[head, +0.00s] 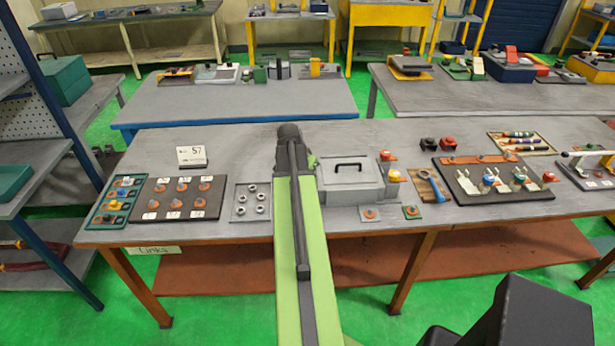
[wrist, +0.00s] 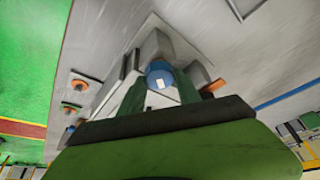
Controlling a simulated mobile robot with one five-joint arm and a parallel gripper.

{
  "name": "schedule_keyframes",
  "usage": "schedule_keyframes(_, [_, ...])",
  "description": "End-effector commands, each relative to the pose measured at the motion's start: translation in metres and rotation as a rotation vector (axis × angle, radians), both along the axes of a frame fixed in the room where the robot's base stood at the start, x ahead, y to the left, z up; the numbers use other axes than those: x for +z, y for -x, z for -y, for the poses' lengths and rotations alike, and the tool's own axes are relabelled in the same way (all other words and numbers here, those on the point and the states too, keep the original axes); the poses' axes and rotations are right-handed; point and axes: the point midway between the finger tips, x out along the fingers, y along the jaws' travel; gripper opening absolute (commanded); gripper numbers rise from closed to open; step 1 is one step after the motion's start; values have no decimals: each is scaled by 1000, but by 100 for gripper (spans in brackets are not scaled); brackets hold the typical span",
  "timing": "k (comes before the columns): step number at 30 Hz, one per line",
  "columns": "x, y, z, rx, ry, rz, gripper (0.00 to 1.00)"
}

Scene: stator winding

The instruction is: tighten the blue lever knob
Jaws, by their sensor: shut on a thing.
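In the wrist view the blue knob (wrist: 158,70) sits between the fingers of my gripper (wrist: 160,88), with a small white square mark on its face. The fingers are shut on it from both sides. Grey angular parts stand close around the knob, and its base is hidden. In the head view my arm reaches over the middle of the table and hides the knob and fingertips.
A grey box with a black handle (head: 350,180) stands just right of my arm. A plate of several pale round parts (head: 250,213) lies just left. A black board with orange-topped parts (head: 160,207) and a "57" card (head: 192,156) are further left.

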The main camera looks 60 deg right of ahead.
Motion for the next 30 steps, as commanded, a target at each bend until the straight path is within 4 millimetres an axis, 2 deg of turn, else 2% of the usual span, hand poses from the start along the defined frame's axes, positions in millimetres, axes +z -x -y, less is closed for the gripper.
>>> schedule_keyframes(18, [1, -6, 4, -557, 5, 2, 0])
schedule_keyframes(30, [1, -7, 3, -773, 3, 3, 0])
